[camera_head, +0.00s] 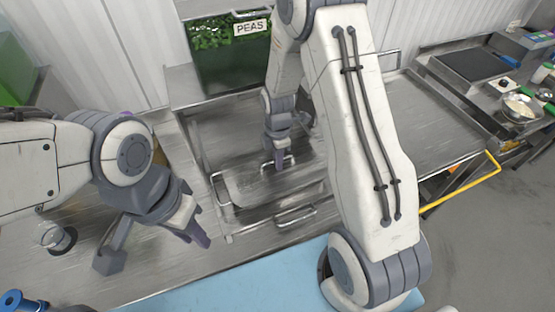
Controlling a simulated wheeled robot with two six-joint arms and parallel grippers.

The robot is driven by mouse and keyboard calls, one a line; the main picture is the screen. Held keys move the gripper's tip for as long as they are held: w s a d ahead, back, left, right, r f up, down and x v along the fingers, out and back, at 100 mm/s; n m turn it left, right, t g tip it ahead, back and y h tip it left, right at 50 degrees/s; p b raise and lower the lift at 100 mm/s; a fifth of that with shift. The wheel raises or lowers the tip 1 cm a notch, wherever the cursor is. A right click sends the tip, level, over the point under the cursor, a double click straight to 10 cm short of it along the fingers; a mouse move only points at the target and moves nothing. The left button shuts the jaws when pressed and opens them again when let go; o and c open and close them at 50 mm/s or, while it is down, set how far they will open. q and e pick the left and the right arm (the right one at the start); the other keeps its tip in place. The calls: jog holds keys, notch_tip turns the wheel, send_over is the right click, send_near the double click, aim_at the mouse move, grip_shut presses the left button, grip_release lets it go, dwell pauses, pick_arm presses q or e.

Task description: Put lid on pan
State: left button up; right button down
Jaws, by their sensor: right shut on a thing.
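My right gripper (277,163) reaches down over the middle of the steel counter. It is shut on the handle of a flat metal lid (247,188). The lid is over a metal pan with wire handles, one of them at the front (295,215). I cannot tell whether the lid rests on the pan's rim or hangs just above it. My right arm hides part of the lid and pan. My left gripper (195,237) points down over the counter, left of the pan and apart from it. Its fingertips are too small to show whether they are open.
A green container labelled PEAS (222,65) stands behind the pan. A small clear cup (57,238) is at the left. A blue mat (215,292) lies in front. A side counter at the right holds a bowl (518,110). A yellow rail (465,188) edges the right side.

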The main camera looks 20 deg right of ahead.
jog(key=c, duration=0.8)
grip_release()
jog(key=shift+c, duration=0.2)
jog(key=shift+r, duration=0.45)
notch_tip(320, 180, up, 10)
jog(key=shift+f+b, duration=0.15)
jog(key=shift+b, duration=1.05)
jog(key=s+a+r+m+b, duration=0.2)
jog(key=s+a+m+b, duration=0.15)
jog(key=s+a, duration=0.6)
jog(key=s+a+m, duration=0.2)
jog(key=s+m, duration=0.2)
jog(key=s, duration=0.3)
jog(key=s+a+m+y+b, duration=0.1)
jog(key=s+a+m, duration=0.1)
jog(key=s, duration=0.5)
jog(key=shift+s+a+m, duration=0.15)
jog(key=shift+a+m, duration=0.15)
jog(key=shift+m, duration=0.55)
